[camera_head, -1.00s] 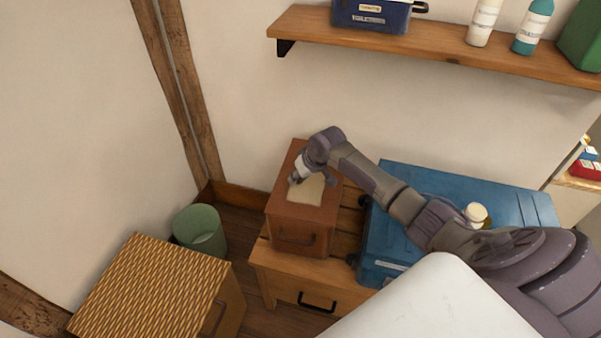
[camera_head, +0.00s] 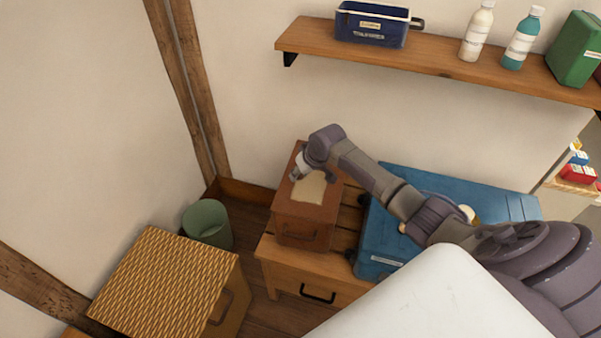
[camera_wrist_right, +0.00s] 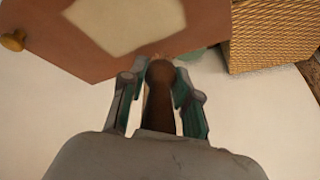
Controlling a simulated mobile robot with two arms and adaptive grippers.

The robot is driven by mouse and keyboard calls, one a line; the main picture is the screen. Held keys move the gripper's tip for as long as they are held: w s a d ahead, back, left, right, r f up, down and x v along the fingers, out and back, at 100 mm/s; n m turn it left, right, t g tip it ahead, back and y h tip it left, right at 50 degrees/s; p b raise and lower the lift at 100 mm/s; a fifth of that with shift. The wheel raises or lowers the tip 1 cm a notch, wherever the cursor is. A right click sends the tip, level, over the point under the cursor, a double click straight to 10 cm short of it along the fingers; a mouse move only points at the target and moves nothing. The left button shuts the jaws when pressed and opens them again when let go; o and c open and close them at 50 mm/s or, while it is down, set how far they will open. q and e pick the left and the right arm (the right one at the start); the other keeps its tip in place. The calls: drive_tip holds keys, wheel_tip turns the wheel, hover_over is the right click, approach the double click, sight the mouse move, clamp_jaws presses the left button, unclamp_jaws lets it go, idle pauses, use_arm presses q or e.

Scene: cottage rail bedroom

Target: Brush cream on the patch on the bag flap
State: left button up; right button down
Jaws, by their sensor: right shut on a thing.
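The brown bag (camera_head: 304,231) stands on a wooden drawer unit, its flap facing up. A pale cream-coloured patch (camera_head: 308,190) lies on the flap; it also shows in the wrist view (camera_wrist_right: 118,20). My right gripper (camera_head: 313,177) is over the far part of the patch. In the wrist view, my right gripper (camera_wrist_right: 160,88) is shut on a dark brown handle (camera_wrist_right: 158,98), which looks like the brush. A pale-lidded jar (camera_head: 467,213) stands partly behind my right arm. My left gripper is not in view.
A blue suitcase (camera_head: 395,236) lies right of the bag on the slatted wooden unit (camera_head: 286,268). A green bin (camera_head: 207,222) and a woven-topped box (camera_head: 166,280) stand left. A wall shelf (camera_head: 430,62) holds a blue box, two bottles and a green container.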

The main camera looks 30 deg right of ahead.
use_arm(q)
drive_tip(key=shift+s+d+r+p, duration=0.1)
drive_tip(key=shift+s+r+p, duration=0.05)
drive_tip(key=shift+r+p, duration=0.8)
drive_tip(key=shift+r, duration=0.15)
